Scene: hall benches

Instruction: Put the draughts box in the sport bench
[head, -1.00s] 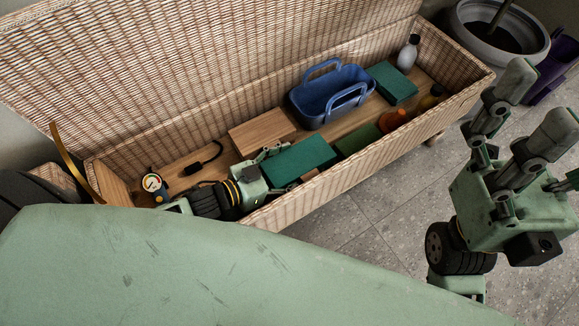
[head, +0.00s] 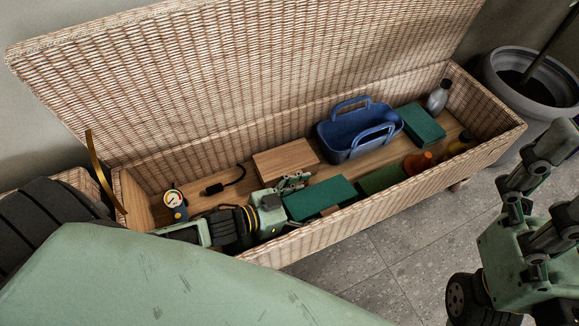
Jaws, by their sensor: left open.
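The wicker sport bench (head: 400,190) stands with its lid up and several things inside. I cannot tell for sure which is the draughts box. A flat wooden box (head: 285,158) lies by the back wall, and a dark green box (head: 319,198) lies in front of it. Both rest inside the bench. My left gripper (head: 294,182) is open inside the bench, low at the left end of the green box, with nothing visible between its fingers. Its lower finger is partly hidden. My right gripper (head: 532,172) is outside the bench at the right, fingers apart and empty.
In the bench are a blue basket (head: 352,131), another green box (head: 422,124), a grey bottle (head: 438,97), an orange item (head: 418,163), a gauge (head: 175,202) and a black cable (head: 228,184). A grey planter (head: 500,75) stands right. The tiled floor (head: 385,262) in front is clear.

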